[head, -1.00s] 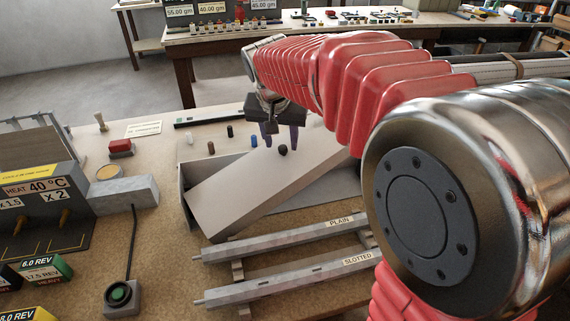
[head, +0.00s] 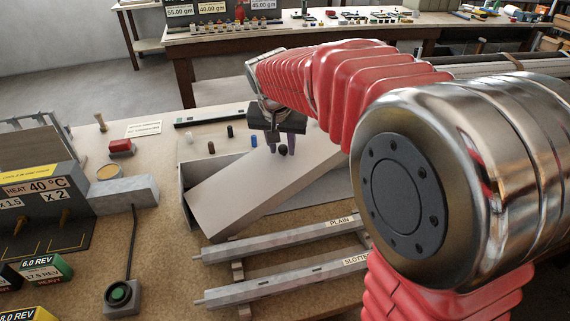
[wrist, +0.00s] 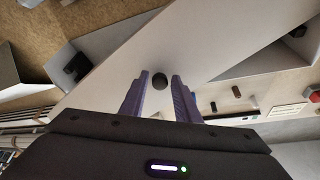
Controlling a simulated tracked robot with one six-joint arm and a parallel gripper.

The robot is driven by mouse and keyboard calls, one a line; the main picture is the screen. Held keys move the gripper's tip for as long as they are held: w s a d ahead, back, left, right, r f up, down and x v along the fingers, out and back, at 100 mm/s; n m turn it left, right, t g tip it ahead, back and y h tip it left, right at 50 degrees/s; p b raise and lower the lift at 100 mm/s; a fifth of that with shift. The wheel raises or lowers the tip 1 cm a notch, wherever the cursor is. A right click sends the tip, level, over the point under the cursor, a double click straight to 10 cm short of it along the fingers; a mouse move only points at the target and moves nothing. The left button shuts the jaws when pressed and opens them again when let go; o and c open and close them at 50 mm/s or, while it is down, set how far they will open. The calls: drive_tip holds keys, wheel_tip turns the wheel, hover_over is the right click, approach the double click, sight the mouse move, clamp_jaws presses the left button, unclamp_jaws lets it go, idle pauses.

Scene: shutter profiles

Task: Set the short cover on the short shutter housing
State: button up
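The short cover is a long pale plate (head: 235,197) with a round black knob (head: 283,150). It lies diagonally across the grey, open-topped housing (head: 187,190), not lined up with it. The housing's wall and corners show on either side of the cover; the rest is hidden under it. My gripper (head: 281,148) is over the cover with its purple fingers apart, one on each side of the knob in the head view. In the wrist view the knob (wrist: 160,81) appears just beyond and between the open fingertips. I see no finger touching it.
Two grey rails, labelled PLAIN (head: 290,238) and SLOTTED (head: 280,284), lie in front of the housing. A heater block (head: 122,195), a green button box (head: 120,293) and a red button (head: 121,148) stand left. Several small pegs (head: 211,148) stand behind the housing.

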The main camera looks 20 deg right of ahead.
sight(282, 160)
clamp_jaws()
idle(0.3)
drive_tip(key=shift+r, duration=0.1)
wheel_tip(282, 160, up, 18)
idle(0.8)
idle(0.5)
